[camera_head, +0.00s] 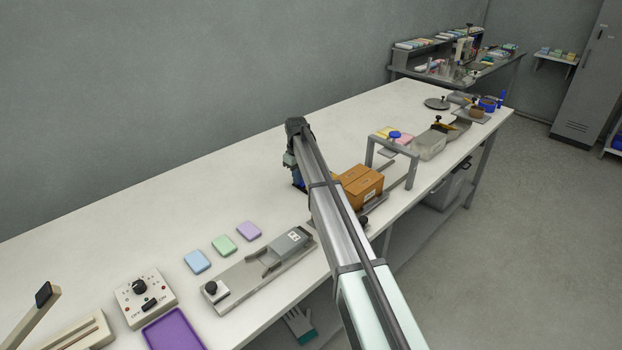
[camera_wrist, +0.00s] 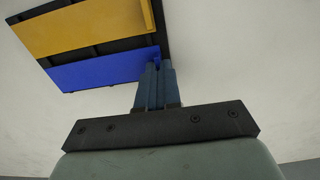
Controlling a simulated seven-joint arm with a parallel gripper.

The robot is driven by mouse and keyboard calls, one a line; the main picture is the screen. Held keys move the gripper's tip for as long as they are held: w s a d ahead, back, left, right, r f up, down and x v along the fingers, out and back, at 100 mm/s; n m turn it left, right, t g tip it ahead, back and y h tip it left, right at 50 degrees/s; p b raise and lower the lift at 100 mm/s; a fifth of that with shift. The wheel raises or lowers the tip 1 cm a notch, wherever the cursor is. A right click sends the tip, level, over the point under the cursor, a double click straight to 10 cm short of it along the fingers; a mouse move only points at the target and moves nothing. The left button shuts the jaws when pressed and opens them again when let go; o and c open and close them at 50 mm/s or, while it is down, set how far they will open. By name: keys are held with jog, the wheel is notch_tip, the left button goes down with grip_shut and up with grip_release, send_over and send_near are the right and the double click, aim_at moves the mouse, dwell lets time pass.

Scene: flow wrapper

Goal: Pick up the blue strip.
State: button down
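The blue strip (camera_wrist: 100,72) shows in the wrist view as a flat bright blue panel on a dark backing, below a yellow strip. My gripper (camera_wrist: 158,70) has its two blue-grey fingers close together at the strip's right end. A bit of blue shows between the fingertips, but I cannot tell whether they are clamped on it. In the head view my gripper (camera_head: 297,178) is beyond my arm, low over the table, and mostly hidden by it. The strip cannot be made out there.
The yellow strip (camera_wrist: 85,27) lies beside the blue one. Orange-brown boxes (camera_head: 359,186) stand right of my arm, by a grey arch (camera_head: 393,150). Pastel blocks (camera_head: 223,245), a grey fixture (camera_head: 260,273) and a dial box (camera_head: 145,298) are at the left.

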notch_tip(320, 180, up, 10)
dwell(0.7)
dwell(0.8)
jog(key=shift+m, duration=0.4)
jog(key=s+d+r, duration=0.1)
jog(key=s+d, duration=0.3)
jog(key=d, duration=0.1)
jog(key=s+d+r, duration=0.2)
jog(key=s+d, duration=0.2)
jog(key=d, duration=0.1)
jog(key=s+d+r, duration=0.2)
jog(key=s+d, duration=0.2)
jog(key=d, duration=0.1)
jog(key=shift+s+d, duration=0.1)
jog(key=shift+s, duration=0.6)
jog(key=shift+w+n, duration=0.1)
jog(key=shift+n, duration=0.3)
jog(key=shift+f, duration=0.15)
